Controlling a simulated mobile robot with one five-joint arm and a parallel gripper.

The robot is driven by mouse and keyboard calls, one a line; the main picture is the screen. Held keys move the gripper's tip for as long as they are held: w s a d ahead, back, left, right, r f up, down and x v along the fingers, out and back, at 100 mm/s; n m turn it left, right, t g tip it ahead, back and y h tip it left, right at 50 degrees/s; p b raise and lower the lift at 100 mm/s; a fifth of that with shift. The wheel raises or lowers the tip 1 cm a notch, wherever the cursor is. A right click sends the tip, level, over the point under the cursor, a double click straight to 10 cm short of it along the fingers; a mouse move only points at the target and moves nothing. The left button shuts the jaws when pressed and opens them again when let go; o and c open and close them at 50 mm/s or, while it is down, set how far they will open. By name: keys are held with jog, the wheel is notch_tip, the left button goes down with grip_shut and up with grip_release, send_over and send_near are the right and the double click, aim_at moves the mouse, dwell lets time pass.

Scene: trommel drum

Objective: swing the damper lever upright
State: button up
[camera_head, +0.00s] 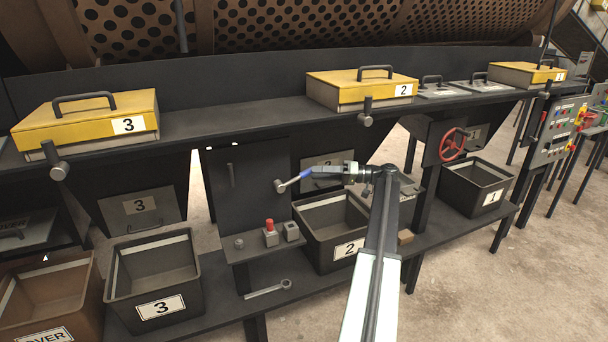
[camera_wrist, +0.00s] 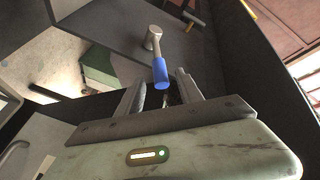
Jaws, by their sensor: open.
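The damper lever (camera_head: 292,182) is on the dark upright panel, with a round metal pivot and a blue grip. It points right and slightly up from its pivot, nearer level than upright. In the wrist view the lever's blue grip (camera_wrist: 161,73) points toward my gripper (camera_wrist: 160,88). My gripper is open, and the grip's end lies in line with the gap between its fingers. I cannot tell whether the fingers touch it. In the head view my gripper (camera_head: 316,172) is at the grip's right end, and its fingers are hard to make out.
A red button (camera_head: 269,226) and small grey boxes sit on a ledge below the lever. A wrench (camera_head: 268,289) lies on the lower shelf. Bin 2 (camera_head: 309,253) stands below my arm, and bin 3 (camera_head: 194,277) is left. A red handwheel (camera_head: 453,144) is to the right.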

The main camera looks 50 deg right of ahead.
aim_at(306, 171)
jog(key=x, duration=0.4)
jog(key=shift+w+a, duration=0.25)
jog(key=shift+c, duration=0.3)
grip_shut()
dwell(0.8)
